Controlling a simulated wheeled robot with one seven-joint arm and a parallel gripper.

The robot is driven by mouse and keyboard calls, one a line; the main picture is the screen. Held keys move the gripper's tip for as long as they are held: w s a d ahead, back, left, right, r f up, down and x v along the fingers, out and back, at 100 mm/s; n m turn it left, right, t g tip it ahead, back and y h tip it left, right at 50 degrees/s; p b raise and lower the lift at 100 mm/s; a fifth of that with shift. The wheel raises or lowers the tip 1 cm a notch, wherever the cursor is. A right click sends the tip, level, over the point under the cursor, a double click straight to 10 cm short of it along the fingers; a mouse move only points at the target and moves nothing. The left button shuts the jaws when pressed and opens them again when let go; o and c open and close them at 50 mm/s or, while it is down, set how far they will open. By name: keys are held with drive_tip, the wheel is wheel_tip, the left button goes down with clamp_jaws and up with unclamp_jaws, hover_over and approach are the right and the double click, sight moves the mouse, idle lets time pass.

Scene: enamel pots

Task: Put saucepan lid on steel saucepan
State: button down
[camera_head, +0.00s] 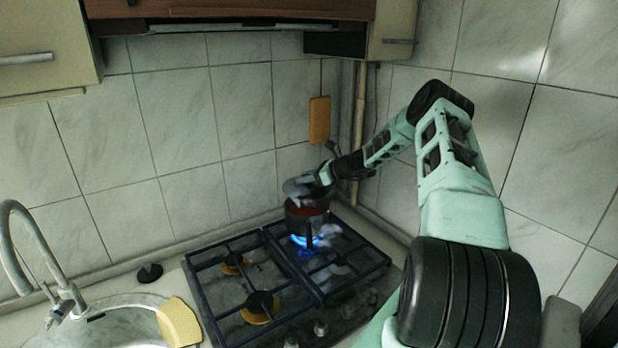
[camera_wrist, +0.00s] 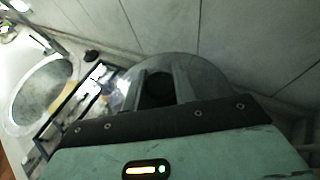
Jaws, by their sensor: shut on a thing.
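The saucepan lid (camera_head: 297,187) is a grey metal disc held just above the steel saucepan (camera_head: 307,222) in the head view. My gripper (camera_head: 322,180) is shut on the lid at its upper right. In the wrist view the fingers (camera_wrist: 160,88) sit either side of the lid's dark knob, and the grey disc (camera_wrist: 207,75) spreads out beyond them. The saucepan stands on the back right burner of the hob. A gap with reddish-brown colour shows between lid and pan. Steam or glare blurs the lid's outline, and the pan is hidden in the wrist view.
A blue flame (camera_head: 309,241) burns under the saucepan. The black hob grate (camera_head: 225,300) has empty burners at left. Tiled walls and a pipe (camera_head: 360,130) close off the corner behind.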

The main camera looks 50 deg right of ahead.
sight(307, 194)
idle(0.4)
drive_tip(key=shift+s+f+b, duration=0.1)
drive_tip(key=shift+f+b, duration=2.5)
drive_tip(key=shift+f, duration=0.7)
drive_tip(key=c, duration=1)
unclamp_jaws()
drive_tip(key=shift+f, duration=0.15)
drive_tip(key=shift+c, duration=0.2)
drive_tip(key=b+v, duration=0.5)
drive_tip(key=v, duration=1.2)
drive_tip(key=shift+s+d, duration=0.1)
